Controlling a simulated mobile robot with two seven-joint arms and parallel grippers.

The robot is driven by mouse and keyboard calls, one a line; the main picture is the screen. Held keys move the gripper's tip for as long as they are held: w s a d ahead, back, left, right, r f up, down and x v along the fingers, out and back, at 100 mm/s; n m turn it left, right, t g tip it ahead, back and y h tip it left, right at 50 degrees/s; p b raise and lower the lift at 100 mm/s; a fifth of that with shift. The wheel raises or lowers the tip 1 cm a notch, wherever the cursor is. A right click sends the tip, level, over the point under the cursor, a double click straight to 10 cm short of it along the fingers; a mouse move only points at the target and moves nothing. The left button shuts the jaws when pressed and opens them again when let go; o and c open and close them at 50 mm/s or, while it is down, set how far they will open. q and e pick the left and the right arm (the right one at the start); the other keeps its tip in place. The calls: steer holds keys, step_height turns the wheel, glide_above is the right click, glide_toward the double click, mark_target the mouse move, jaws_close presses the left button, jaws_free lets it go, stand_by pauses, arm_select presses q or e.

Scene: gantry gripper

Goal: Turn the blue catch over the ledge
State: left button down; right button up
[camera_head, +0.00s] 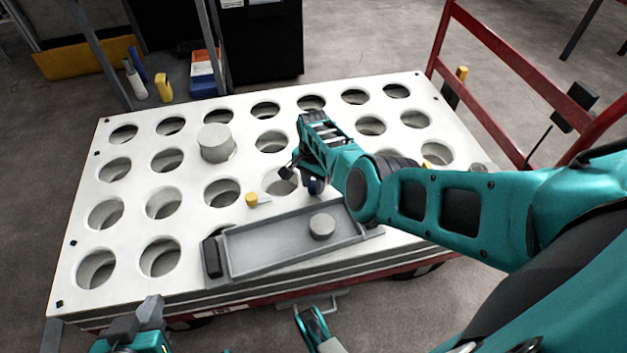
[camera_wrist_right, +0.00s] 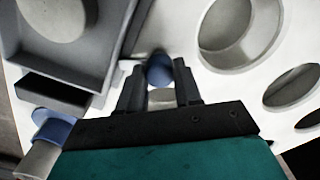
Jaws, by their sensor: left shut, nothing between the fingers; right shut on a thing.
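The blue catch (camera_wrist_right: 160,69) shows as a round blue knob between my right gripper's fingertips in the right wrist view. My right gripper (camera_wrist_right: 158,83) is shut on it. In the head view the right gripper (camera_head: 304,180) is low over the white perforated table, just behind the grey tray (camera_head: 237,262); only a bit of dark blue (camera_head: 316,186) shows under the arm. The ledge around the catch is largely hidden there. My left gripper (camera_head: 150,310) is shut and empty at the table's front left edge.
A grey disc (camera_head: 321,226) lies in the tray. A yellow knob (camera_head: 251,200) with a pale bar sits behind the tray. A grey cylinder (camera_head: 216,142) stands on the table (camera_head: 190,200), which has many round holes. Red rails (camera_head: 520,70) stand at the right.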

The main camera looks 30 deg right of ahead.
mark_target(314, 184)
steer(key=m, duration=0.6)
steer(key=shift+d+m, duration=0.1)
steer(key=shift+m, duration=0.2)
stand_by(0.4)
steer(key=o, duration=1)
steer(key=shift+o, duration=0.2)
steer(key=shift+r+p, duration=0.35)
step_height(314, 184, up, 12)
steer(key=p, duration=0.7)
steer(key=shift+p, duration=0.35)
steer(key=shift+r, duration=0.1)
